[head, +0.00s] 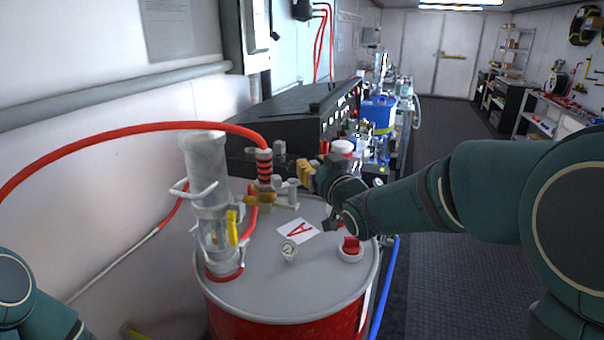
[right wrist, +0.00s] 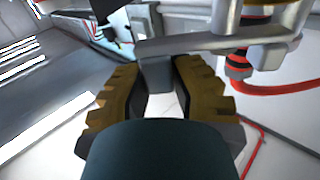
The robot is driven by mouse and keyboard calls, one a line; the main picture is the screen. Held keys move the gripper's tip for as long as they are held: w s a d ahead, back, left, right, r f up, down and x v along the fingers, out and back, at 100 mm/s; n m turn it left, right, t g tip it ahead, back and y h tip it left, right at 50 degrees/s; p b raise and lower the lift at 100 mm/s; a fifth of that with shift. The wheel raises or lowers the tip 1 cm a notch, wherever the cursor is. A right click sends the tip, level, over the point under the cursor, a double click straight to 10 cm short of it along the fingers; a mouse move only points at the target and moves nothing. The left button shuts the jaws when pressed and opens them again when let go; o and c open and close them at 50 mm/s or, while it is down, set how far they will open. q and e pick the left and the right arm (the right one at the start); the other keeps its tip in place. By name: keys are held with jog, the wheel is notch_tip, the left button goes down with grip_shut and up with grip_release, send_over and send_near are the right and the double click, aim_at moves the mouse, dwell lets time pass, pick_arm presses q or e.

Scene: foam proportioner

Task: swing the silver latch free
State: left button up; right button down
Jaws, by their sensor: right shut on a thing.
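The silver latch (head: 287,192) is a small pale metal piece beside the brass fitting (head: 262,200), under the red-and-black hose coupling (head: 264,166), above the drum top. In the right wrist view the latch (right wrist: 200,43) is a grey bar with a tab hanging down between my brown finger pads. My right gripper (head: 307,172) reaches in from the right and is shut on the latch's tab; in the wrist view the gripper (right wrist: 158,85) has a pad on each side of it. My left gripper is out of view; only part of my left arm shows at lower left.
A clear cylinder (head: 208,165) with a yellow lever (head: 232,228) stands left of the coupling. A red hose (head: 110,137) arches left. The aisle floor (head: 450,140) is clear.

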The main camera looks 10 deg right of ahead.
jog(key=shift+w+d+f+n+y+b, duration=0.1)
jog(key=shift+w+d+n+y+b, duration=0.15)
jog(key=shift+n+y+b, duration=0.4)
jog(key=shift+w+a+n+g+y, duration=0.15)
jog(key=shift+w+n+g+y, duration=0.2)
jog(key=shift+y, duration=0.5)
jog(key=shift+a+n+g+y, duration=0.15)
jog(key=shift+n+g+y, duration=0.1)
jog(key=shift+n+y, duration=0.25)
jog(key=shift+w+a+n+g+y+p, duration=0.15)
jog(key=shift+n+g+y+p, duration=0.15)
jog(key=shift+y, duration=0.25)
jog(key=shift+w+a+n+g+y+p, duration=0.15)
jog(key=shift+n+g+y+p, duration=0.15)
jog(key=shift+y, duration=0.25)
jog(key=c, duration=0.8)
grip_release()
jog(key=shift+w, duration=0.1)
jog(key=v, duration=1.2)
jog(key=shift+d, duration=0.1)
